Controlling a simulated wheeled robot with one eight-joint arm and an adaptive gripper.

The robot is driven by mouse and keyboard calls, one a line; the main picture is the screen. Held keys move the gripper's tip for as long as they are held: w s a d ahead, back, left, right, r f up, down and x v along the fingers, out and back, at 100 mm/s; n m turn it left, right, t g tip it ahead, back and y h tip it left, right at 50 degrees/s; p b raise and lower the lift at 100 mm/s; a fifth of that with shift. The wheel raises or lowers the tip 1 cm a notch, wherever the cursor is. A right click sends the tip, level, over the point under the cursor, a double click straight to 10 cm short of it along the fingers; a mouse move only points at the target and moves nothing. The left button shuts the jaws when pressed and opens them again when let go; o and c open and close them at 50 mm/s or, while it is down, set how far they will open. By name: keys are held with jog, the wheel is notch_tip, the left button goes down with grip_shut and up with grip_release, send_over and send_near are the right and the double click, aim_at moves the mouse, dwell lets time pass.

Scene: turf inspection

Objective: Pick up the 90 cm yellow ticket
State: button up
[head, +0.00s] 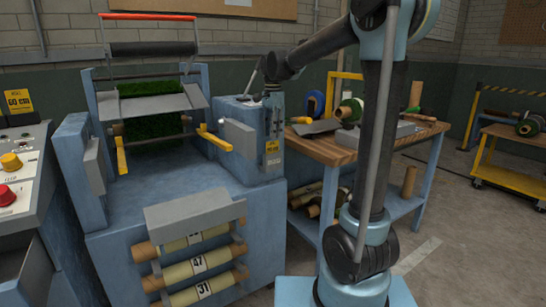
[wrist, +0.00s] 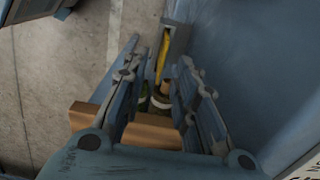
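A small yellow ticket (head: 272,146) with dark print shows at the right side of the blue machine, just below my gripper. In the wrist view a narrow yellow strip (wrist: 163,52), seen nearly edge-on, stands in a grey holder (wrist: 178,40) against the blue side; it looks like the same ticket. My gripper (head: 272,118) points down beside the machine's right block. In the wrist view its fingers (wrist: 158,68) are apart, with the yellow strip beyond and between their tips. I see no contact with it. The size print is too small to read.
The blue machine (head: 150,210) carries rolls labelled 47 (head: 197,264) and 31 (head: 205,288) at its front. A wooden bench (head: 335,150) with tools and rolls stands close on the right. A control panel (head: 20,180) is at left. Bare floor (head: 440,240) lies at right.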

aim_at(273, 143)
jog(key=shift+w+f, duration=0.2)
jog(key=shift+f, duration=2.65)
grip_shut()
